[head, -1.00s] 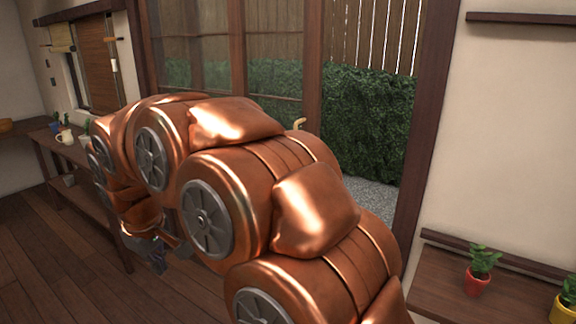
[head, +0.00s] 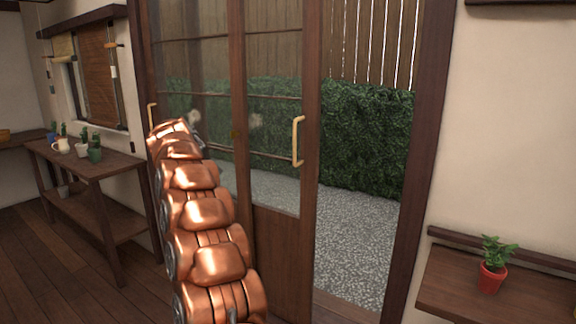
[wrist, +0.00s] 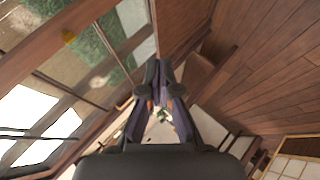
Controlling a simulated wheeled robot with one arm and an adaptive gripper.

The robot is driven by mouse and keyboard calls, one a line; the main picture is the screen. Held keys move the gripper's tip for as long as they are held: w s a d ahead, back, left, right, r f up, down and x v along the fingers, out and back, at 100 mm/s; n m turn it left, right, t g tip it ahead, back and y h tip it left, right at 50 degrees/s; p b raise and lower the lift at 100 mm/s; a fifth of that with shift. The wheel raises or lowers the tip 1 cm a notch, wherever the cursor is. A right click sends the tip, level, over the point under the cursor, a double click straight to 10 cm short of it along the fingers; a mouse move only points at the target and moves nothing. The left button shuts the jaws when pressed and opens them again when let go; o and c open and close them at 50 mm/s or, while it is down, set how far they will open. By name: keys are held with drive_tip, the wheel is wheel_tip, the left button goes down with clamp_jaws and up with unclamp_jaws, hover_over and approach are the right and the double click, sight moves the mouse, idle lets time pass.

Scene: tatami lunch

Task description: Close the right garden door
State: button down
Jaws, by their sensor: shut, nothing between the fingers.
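The right garden door (head: 311,200) is a dark wood sliding door with glass panes and a solid lower panel. Its brass handle (head: 298,141) is on its right side. The door stands open: a wide gap lies between its right edge and the right door post (head: 421,150). My arm reaches forward, left of the handle, in front of the glass. My gripper (wrist: 159,68) shows in the wrist view with its fingers together and empty. In the head view it is hidden behind my arm. The handle is apart from the arm.
Another brass handle (head: 152,116) is at the left of the glazed doors. A wooden bench (head: 85,165) with potted cacti stands at the left wall. A shelf (head: 500,295) with a red-potted plant (head: 492,272) is at the right. The gap shows gravel and hedge.

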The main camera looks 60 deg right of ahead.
drive_tip(key=s+d+g+h+p, duration=0.1)
drive_tip(key=s+d+h+p, duration=0.2)
drive_tip(key=d, duration=1.3)
drive_tip(key=s+d+f+g+h+p, duration=0.1)
drive_tip(key=d+h, duration=0.5)
drive_tip(key=d, duration=1)
drive_tip(key=s+g+p, duration=0.1)
drive_tip(key=s+p, duration=0.1)
drive_tip(key=s, duration=0.1)
drive_tip(key=shift+s+d+f+m+h, duration=0.2)
drive_tip(key=shift+s+d+m+h, duration=0.1)
drive_tip(key=shift+s+h, duration=0.1)
drive_tip(key=d+p, duration=0.1)
drive_tip(key=p, duration=0.4)
drive_tip(key=shift+w+f, duration=0.1)
drive_tip(key=shift+f+b, duration=0.45)
drive_tip(key=shift+b, duration=0.5)
